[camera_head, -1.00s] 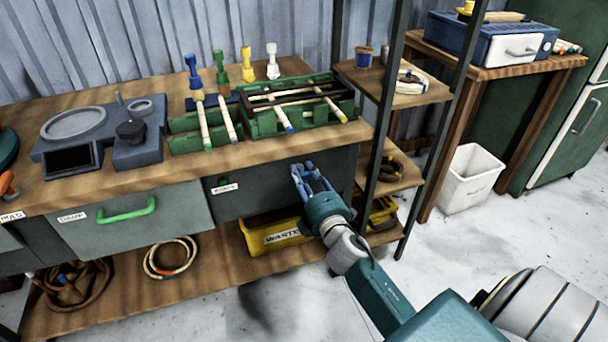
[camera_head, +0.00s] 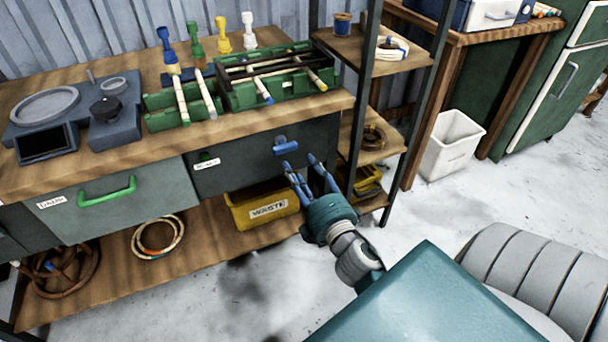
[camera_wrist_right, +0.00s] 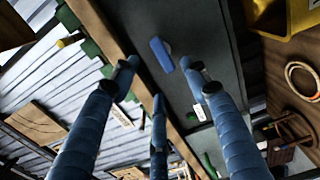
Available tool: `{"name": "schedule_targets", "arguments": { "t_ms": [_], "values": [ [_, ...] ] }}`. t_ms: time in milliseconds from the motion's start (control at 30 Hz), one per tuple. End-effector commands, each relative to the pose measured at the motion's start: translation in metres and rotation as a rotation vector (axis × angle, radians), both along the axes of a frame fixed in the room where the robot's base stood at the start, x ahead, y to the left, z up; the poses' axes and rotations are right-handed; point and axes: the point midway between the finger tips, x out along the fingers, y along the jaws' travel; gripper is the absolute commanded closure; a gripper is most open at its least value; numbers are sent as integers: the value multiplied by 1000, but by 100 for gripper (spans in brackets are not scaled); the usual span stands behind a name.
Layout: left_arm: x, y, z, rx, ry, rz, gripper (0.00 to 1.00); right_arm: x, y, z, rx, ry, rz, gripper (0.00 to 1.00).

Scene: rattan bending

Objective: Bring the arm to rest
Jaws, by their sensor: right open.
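My right gripper (camera_head: 311,176) is open and empty, in front of the workbench's dark drawer (camera_head: 262,162). Its blue fingers point at the drawer front, just below and right of a blue handle (camera_head: 286,146). In the right wrist view the spread fingers (camera_wrist_right: 165,85) frame that blue handle (camera_wrist_right: 161,54), with nothing between them. The fingers look apart from the handle. My left gripper is not in view.
A rack (camera_head: 385,85) with dark posts stands right of the bench. A white bin (camera_head: 452,145) is on the floor. Green trays (camera_head: 240,95) with rattan sticks lie on the bench top.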

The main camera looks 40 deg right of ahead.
Motion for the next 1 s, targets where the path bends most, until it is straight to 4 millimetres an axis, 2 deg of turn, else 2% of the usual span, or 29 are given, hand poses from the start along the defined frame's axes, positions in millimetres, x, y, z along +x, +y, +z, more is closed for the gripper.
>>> {"name": "schedule_targets", "arguments": {
  "t_ms": [200, 767, 867, 967, 1000],
  "values": [
    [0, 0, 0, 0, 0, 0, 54, -15, 3, 1, -1, 0, 0, 54],
    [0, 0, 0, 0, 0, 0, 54, -15, 3, -3, 12, 5, -2, 54],
    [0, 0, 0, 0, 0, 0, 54, -16, 3, -28, 104, 44, -25, 54],
    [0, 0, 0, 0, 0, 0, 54, -22, 7, -80, 295, 129, -77, 54],
    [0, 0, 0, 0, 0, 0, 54, -27, 10, -107, 388, 175, -106, 54]
  ]
}}
